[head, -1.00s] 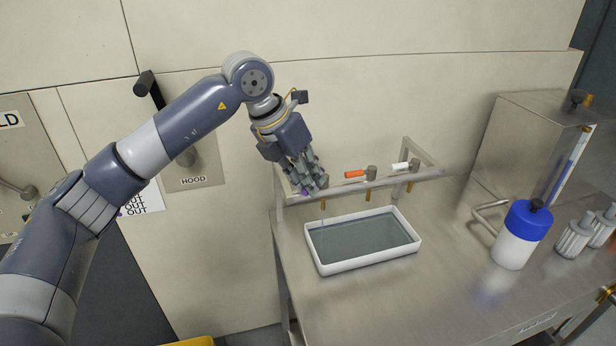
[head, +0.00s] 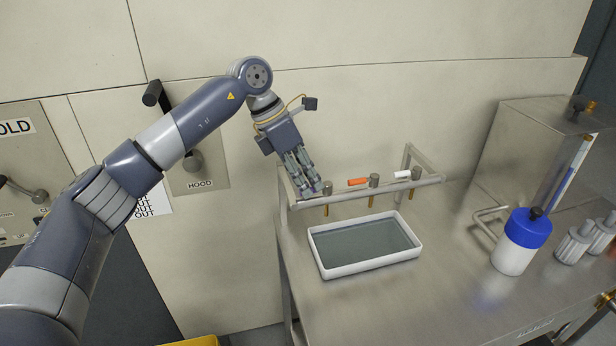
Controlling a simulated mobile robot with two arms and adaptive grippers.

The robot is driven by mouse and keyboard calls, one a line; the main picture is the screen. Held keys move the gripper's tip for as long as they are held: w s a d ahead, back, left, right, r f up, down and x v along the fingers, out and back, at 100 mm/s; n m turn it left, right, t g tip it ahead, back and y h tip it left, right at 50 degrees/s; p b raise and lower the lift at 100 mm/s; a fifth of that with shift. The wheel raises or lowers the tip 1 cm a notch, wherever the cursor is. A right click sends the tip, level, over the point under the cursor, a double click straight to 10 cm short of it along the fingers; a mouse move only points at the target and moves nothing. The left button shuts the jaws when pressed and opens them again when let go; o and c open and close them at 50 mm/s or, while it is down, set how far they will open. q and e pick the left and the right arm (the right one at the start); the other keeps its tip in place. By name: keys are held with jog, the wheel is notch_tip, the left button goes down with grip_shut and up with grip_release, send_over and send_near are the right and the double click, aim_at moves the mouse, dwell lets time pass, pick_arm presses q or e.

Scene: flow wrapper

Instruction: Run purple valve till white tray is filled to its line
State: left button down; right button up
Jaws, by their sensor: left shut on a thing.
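The white tray (head: 368,267) sits on the steel bench under the valve rail, with grey-looking liquid across its inside. I cannot make out a fill line. My left gripper (head: 308,189) is shut at the leftmost valve (head: 327,188), on the purple valve handle, which its fingers hide now. The brass spout (head: 326,210) of that valve points down over the tray's back edge, and I see no stream under it. My right gripper is not in view.
An orange-handled valve (head: 358,182) and a white-handled valve (head: 403,174) stand farther right on the rail (head: 430,183). A blue-capped white bottle (head: 514,255), ribbed jars (head: 574,247) and a steel tank (head: 520,150) are at the right. Bench in front of the tray is clear.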

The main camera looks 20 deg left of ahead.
pick_arm(q)
jog(key=shift+w+m, duration=0.15)
jog(key=shift+m, duration=0.25)
jog(key=shift+a, duration=0.1)
jog(key=c, duration=1.6)
grip_release()
jog(key=shift+c, duration=0.2)
jog(key=w+v, duration=0.1)
jog(key=v, duration=1.1)
jog(key=shift+s, duration=0.35)
